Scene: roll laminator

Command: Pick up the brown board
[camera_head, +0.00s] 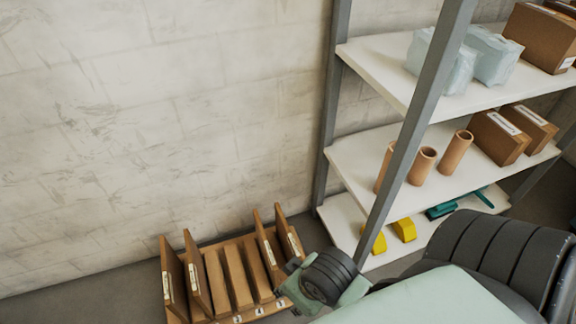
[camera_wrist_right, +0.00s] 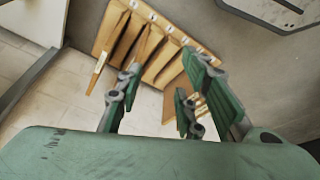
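Several thin brown boards stand in a low wooden rack (camera_head: 237,318) on the floor against the wall. One pair stands at its left end, including a brown board (camera_head: 197,272); another board (camera_head: 268,252) stands near its right end. White labels show on some board edges. I cannot tell which board the task means. My right gripper (camera_head: 300,282) is at the rack's right end, close to the right-hand boards. In the right wrist view its fingers (camera_wrist_right: 160,85) are apart, with the rack (camera_wrist_right: 165,30) and boards beyond them. No board is visibly gripped. My left gripper is not in view.
A metal shelf unit (camera_head: 432,70) stands to the right of the rack, its post close to my right arm. It holds cardboard boxes (camera_head: 500,137), brown tubes (camera_head: 422,165), wrapped packs (camera_head: 490,55) and yellow items (camera_head: 404,229). Floor left of the rack (camera_head: 80,295) is clear.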

